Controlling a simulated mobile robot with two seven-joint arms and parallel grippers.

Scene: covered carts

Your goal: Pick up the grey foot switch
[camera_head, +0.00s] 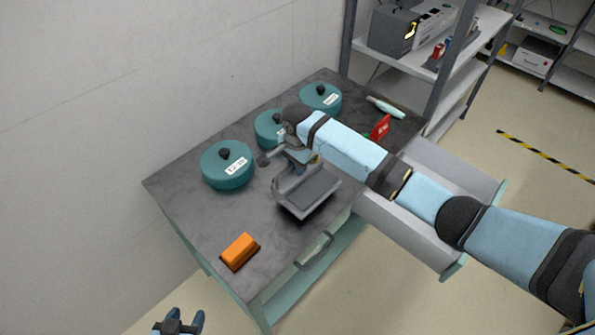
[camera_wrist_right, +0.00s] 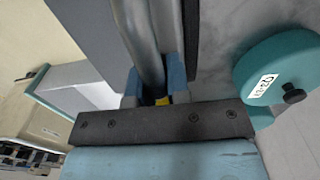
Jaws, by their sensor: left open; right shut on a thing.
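The grey foot switch (camera_head: 308,192), with a dark flat pedal and a raised grey guard, is over the front middle of the dark cart top. My right gripper (camera_head: 298,163) is shut on its guard. In the right wrist view the guard shows as a curved grey bar (camera_wrist_right: 146,45) between the blue fingers (camera_wrist_right: 155,92). The switch appears a little above the top, but the gap is hard to judge. My left gripper (camera_head: 181,322) is open and empty at the bottom edge of the head view, off the cart.
An orange block (camera_head: 240,251) lies at the near end. A grey drawer (camera_head: 410,235) stands open.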

